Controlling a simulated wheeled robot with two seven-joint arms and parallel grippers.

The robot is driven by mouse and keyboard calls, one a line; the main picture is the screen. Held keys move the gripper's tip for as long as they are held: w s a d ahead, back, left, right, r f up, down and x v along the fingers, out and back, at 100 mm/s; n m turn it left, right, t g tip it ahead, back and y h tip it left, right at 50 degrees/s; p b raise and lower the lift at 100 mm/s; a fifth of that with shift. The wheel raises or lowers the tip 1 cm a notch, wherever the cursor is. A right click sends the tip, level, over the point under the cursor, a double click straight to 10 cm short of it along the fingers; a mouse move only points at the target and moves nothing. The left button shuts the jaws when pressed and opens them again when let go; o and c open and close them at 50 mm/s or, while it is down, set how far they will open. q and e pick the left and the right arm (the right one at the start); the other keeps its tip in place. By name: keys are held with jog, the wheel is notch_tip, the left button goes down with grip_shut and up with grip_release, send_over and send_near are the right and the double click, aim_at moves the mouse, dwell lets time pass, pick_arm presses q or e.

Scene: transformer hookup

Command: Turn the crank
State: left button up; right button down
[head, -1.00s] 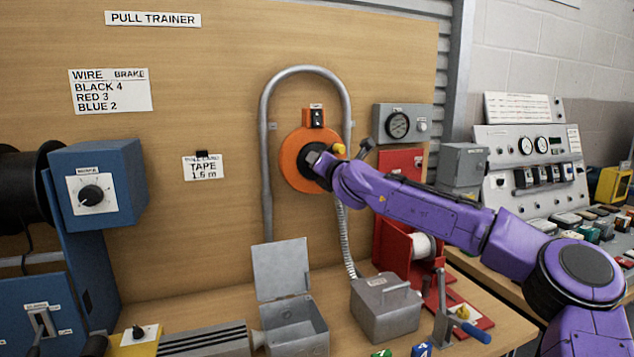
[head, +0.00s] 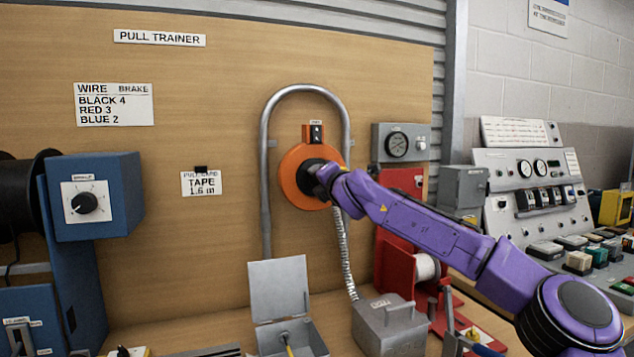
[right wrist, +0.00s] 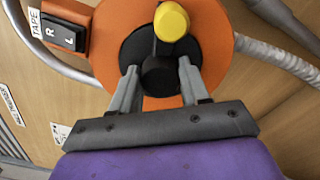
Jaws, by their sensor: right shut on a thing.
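An orange tape reel (head: 292,190) is mounted on the wooden board, with a black hub in its middle. In the right wrist view the crank's dark arm runs up from the hub to a yellow knob (right wrist: 172,22). My right gripper (right wrist: 160,76) is shut on the crank's dark middle piece, one finger on each side, in front of the orange disc (right wrist: 217,40). In the head view my right gripper (head: 322,175) covers part of the hub, and the yellow knob does not show. My left gripper is not in view.
A grey conduit hoop (head: 265,150) surrounds the reel. A black R/L switch (head: 316,133) sits above it. Below, an open grey box (head: 277,285) holds a thin yellow strip.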

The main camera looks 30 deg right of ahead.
jog(key=shift+s+d+r, duration=0.1)
jog(key=shift+d+r, duration=0.05)
jog(key=shift+r, duration=0.25)
jog(key=c, duration=0.5)
grip_release()
jog(key=shift+c, duration=0.2)
jog(key=s+a+b, duration=0.1)
jog(key=s+b, duration=0.3)
jog(key=s, duration=0.6)
jog(key=shift+a+f, duration=0.3)
jog(key=shift+a, duration=0.1)
